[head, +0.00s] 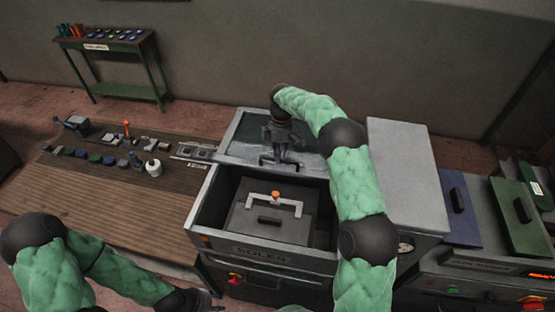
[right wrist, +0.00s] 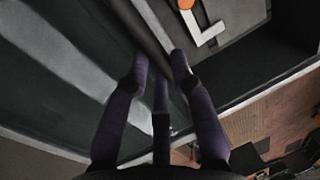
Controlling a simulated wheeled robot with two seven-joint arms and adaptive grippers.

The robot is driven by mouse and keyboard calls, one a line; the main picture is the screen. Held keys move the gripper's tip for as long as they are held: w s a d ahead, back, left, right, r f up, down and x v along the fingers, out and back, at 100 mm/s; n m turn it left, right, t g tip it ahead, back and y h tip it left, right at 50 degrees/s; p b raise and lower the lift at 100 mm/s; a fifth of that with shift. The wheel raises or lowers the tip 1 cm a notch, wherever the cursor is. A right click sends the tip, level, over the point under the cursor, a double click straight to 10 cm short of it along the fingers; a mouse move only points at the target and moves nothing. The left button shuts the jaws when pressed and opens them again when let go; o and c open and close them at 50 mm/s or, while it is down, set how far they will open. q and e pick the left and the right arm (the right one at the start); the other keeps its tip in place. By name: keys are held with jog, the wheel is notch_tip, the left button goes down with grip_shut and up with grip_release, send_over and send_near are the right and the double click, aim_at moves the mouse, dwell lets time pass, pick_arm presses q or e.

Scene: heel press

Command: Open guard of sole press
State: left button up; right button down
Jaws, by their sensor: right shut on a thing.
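The sole press (head: 265,251) is a dark grey box with lettering on its front, and its top stands open. Inside it lie a grey block (head: 240,219) and a pale bracket (head: 290,207) with an orange knob. The guard (head: 243,132) is a framed panel raised at the back of the box. My right gripper (head: 281,161) is at the guard's near edge, shut on it. In the right wrist view the fingers (right wrist: 160,75) straddle a dark edge beside the press opening. My left gripper (head: 208,302) is low at the bottom edge, mostly cut off, clear of the press.
A brown ribbed bench (head: 110,208) at left holds small tools and a white bottle (head: 153,167). A grey cabinet (head: 402,170) stands close right of the press. Further right are blue (head: 457,205) and green (head: 517,215) panels. A green side table (head: 110,42) stands at the back.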

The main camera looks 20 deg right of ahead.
jog(key=shift+w+d, duration=0.15)
jog(key=c, duration=1)
grip_release()
jog(key=shift+c, duration=0.2)
notch_tip(320, 180, up, 12)
jog(key=w+d, duration=0.1)
jog(key=w, duration=0.1)
jog(key=shift+d+f, duration=0.1)
jog(key=shift+f, duration=0.15)
